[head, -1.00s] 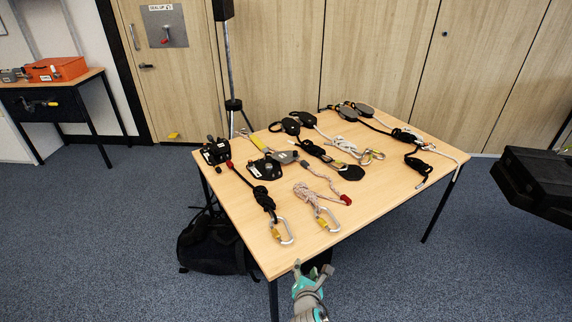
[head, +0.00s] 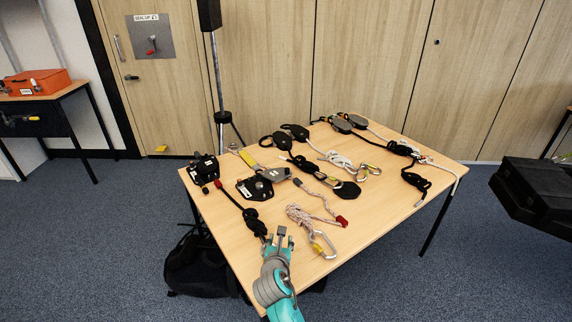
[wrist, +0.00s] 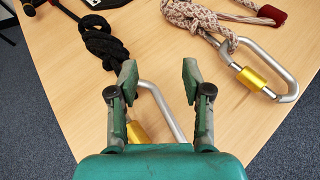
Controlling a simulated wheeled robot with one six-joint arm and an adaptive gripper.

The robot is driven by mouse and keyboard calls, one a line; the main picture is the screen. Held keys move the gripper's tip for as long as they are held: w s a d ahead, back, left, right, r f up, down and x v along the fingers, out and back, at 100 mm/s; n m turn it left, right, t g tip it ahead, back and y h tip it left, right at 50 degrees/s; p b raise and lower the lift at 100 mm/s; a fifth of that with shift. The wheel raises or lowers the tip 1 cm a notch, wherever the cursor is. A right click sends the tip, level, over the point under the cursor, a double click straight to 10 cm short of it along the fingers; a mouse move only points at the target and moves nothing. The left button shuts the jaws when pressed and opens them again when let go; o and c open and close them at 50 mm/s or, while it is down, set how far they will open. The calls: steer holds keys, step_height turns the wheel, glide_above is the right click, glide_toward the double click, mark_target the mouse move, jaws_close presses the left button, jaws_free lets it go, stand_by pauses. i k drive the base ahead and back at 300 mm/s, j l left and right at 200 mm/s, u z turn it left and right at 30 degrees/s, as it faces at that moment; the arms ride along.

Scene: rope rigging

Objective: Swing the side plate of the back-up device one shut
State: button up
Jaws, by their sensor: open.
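Two black rope devices lie at the back left of the table. One (head: 204,169) is at the far left corner with a black rope (head: 233,200) leading from it. The other (head: 256,188) lies right of it, with a grey plate (head: 274,174) sticking out to its right, apparently a side plate swung out. Their labels are too small to read, so I cannot tell which is back-up device one. My gripper (head: 281,236) is open over the table's front left part, apart from both devices. In the wrist view, my gripper (wrist: 159,80) is above a silver carabiner (wrist: 158,100).
Beside my gripper lie a knotted black rope (wrist: 104,45), a pale rope (head: 300,214) and another carabiner with a yellow sleeve (wrist: 252,78). Several more devices and ropes cover the table's (head: 365,215) back and right. Its front right is clear.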

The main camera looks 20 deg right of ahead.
mark_target(277, 174)
steer(key=i+l, duration=0.25)
steer(key=i, duration=0.2)
steer(key=i+l, duration=0.3)
steer(key=i, duration=0.2)
